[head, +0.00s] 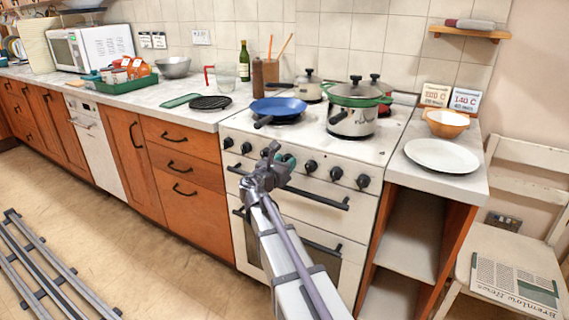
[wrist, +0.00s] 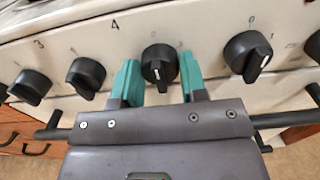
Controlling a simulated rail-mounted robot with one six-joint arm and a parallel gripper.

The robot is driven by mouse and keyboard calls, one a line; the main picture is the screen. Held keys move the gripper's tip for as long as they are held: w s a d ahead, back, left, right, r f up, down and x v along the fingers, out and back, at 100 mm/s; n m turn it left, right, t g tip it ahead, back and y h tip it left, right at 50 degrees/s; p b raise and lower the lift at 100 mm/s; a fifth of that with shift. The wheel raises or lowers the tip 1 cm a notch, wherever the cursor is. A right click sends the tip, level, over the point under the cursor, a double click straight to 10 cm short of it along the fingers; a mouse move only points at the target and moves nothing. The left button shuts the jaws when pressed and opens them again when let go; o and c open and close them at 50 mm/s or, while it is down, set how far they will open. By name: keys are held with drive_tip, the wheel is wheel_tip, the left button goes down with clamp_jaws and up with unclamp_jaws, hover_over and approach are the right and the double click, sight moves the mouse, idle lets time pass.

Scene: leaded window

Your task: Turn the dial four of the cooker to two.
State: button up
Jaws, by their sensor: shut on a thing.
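In the wrist view, a round black dial (wrist: 160,66) sits between my gripper's (wrist: 159,82) two teal fingers, one on each side. The label "4" is on the white panel just up and left of it, so I take it as dial four.
A neighbouring dial (wrist: 86,76) is close on the left and another (wrist: 247,56) on the right. Dark oven handles (head: 318,199) stick out below the row. A blue pan (head: 279,107) and a steel pot (head: 352,120) stand on the hob.

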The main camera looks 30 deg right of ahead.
drive_tip(key=c, duration=0.3)
drive_tip(key=shift+m, duration=0.3)
drive_tip(key=m, duration=0.4)
drive_tip(key=shift+m, duration=0.3)
drive_tip(key=m, duration=0.4)
drive_tip(key=shift+m, duration=0.3)
drive_tip(key=m, duration=1.3)
drive_tip(key=shift+m, duration=0.4)
